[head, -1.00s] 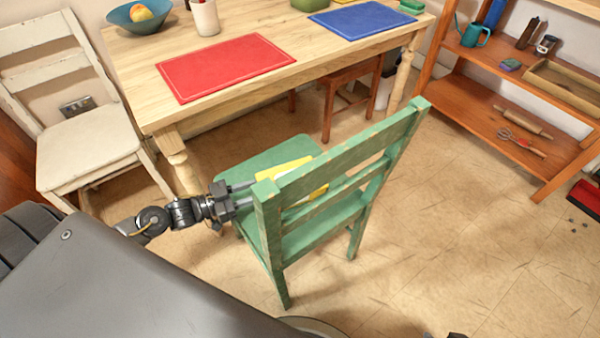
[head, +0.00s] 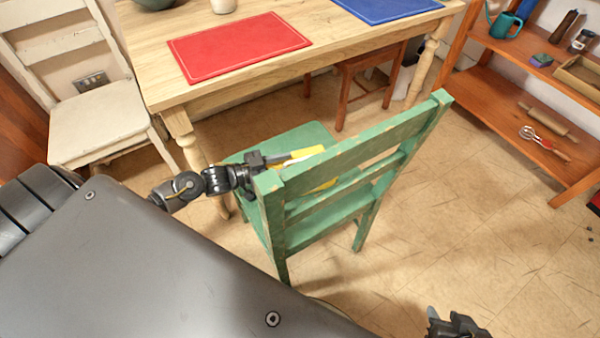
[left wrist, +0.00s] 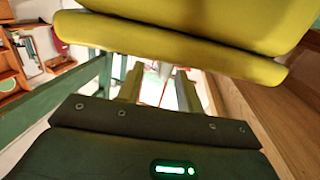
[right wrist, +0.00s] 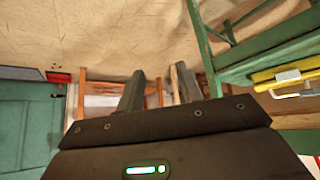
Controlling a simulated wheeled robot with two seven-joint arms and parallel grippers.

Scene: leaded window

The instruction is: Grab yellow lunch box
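The yellow lunch box (head: 308,153) is on the seat of the green chair (head: 365,155), partly hidden behind the chair's back slats and my left gripper. It fills the top of the left wrist view (left wrist: 180,40), very close. In the right wrist view the lunch box (right wrist: 285,75) shows a pale handle (right wrist: 290,92). My left gripper (head: 292,158) is beside the chair back at the lunch box; its fingers (left wrist: 158,90) are apart with nothing visible between them. My right gripper (head: 455,326) is low at the bottom edge, away from the chair; its fingers (right wrist: 160,88) are apart and empty.
The chair back's left post stands close against my left gripper. A wooden table (head: 235,88) with a red mat (head: 238,46) and a blue mat (head: 388,8) is behind. A white chair (head: 95,125) is at left, shelves (head: 500,110) at right. Floor right of the green chair is clear.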

